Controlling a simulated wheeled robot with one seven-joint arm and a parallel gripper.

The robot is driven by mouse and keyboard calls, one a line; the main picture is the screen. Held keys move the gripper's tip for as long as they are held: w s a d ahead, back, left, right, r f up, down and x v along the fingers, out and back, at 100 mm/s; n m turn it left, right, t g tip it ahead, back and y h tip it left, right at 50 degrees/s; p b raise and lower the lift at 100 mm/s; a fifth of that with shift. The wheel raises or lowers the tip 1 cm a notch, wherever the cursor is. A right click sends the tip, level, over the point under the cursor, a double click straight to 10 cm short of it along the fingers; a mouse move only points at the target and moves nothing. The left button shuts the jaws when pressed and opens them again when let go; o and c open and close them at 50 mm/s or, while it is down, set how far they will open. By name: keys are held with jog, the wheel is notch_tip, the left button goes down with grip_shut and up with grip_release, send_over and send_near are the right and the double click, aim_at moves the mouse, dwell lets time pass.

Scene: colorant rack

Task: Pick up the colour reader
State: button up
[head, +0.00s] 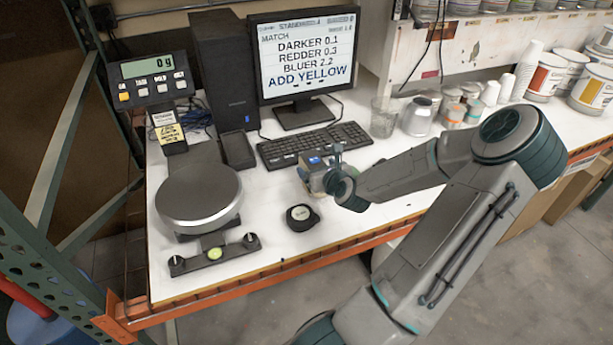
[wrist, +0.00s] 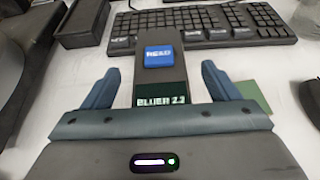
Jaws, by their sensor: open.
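The colour reader (wrist: 163,72) is a dark, upright-looking block with a blue label and a small dark screen reading "BLUER 2.2" in the wrist view. In the head view the reader (head: 312,160) is on the white bench in front of the keyboard, partly hidden by my gripper (head: 327,170). In the wrist view my gripper (wrist: 160,70) is open, with one blue-grey finger on each side of the reader and a visible gap on both sides. The reader's lower part is hidden by my gripper body.
A keyboard (head: 314,143) lies just behind the reader, below a monitor (head: 303,55). A round black object (head: 301,216) lies in front. A scale (head: 198,198) stands left. A glass beaker (head: 384,117) and several small containers stand right. Bench space right of the round object is clear.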

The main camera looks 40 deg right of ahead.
jog(key=shift+w+d, duration=0.1)
jog(key=shift+d, duration=0.05)
jog(key=c, duration=1.7)
jog(key=shift+o, duration=0.2)
jog(key=shift+r, duration=0.1)
